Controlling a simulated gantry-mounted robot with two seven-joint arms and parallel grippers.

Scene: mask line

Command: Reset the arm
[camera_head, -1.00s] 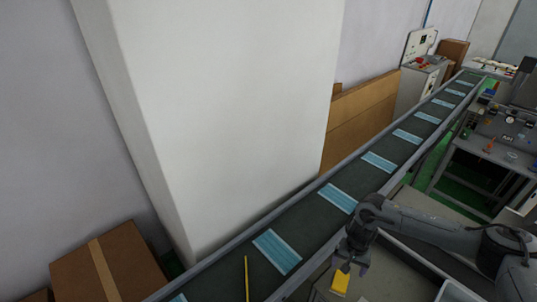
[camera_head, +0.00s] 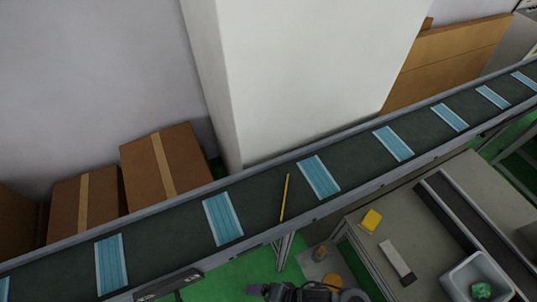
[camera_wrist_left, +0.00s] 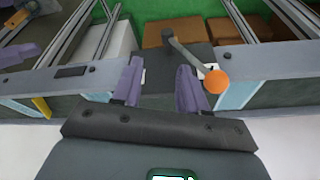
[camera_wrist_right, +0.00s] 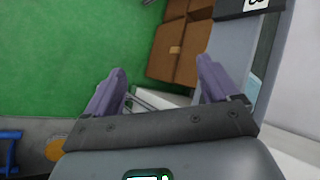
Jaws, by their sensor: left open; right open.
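My left gripper (camera_wrist_left: 158,72) is open and empty in the left wrist view, its purple fingers pointing toward the conveyor's side rail. A grey lever with an orange ball knob (camera_wrist_left: 215,82) shows beside its right finger; I cannot tell whether they touch. My right gripper (camera_wrist_right: 160,70) is open and empty in the right wrist view, with green floor and boxes beyond it. In the head view, dark arm parts and a purple fingertip show at the bottom edge, mostly cut off; the left gripper cannot be made out there.
A conveyor (camera_head: 262,202) carries several blue masks (camera_head: 223,218) and a thin yellow stick (camera_head: 285,198). Cardboard boxes (camera_head: 148,180) stand behind it, beside a white pillar (camera_head: 300,70).

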